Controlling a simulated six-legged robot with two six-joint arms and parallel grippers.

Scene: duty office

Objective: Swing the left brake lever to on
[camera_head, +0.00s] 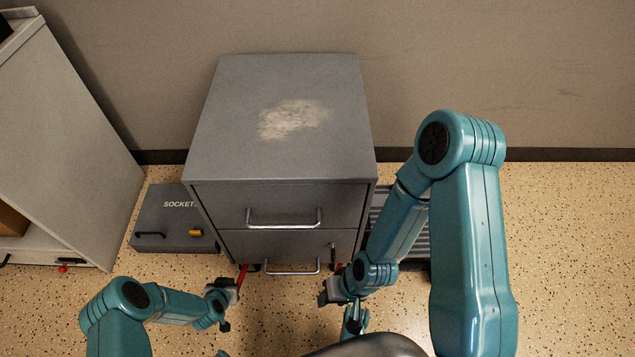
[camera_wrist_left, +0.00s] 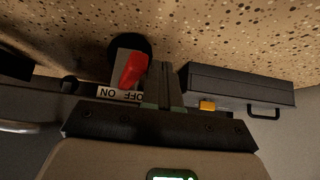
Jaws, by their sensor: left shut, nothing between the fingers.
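The left brake lever (camera_head: 242,274) is red and sits low at the cabinet's front left corner. My left gripper (camera_head: 231,283) is shut and empty, close to the lever. In the left wrist view its fingers (camera_wrist_left: 165,85) are just right of the lever; contact is unclear. My right gripper (camera_head: 332,291) is near the cabinet's front right; its fingers are unclear.
The grey two-drawer cabinet (camera_head: 282,195) stands against the wall. A second red lever (camera_head: 339,268) is at its front right. A grey socket box (camera_head: 165,215) with a yellow latch is at left, beside a pale cabinet (camera_head: 70,150). Speckled floor (camera_head: 270,325) is clear in front.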

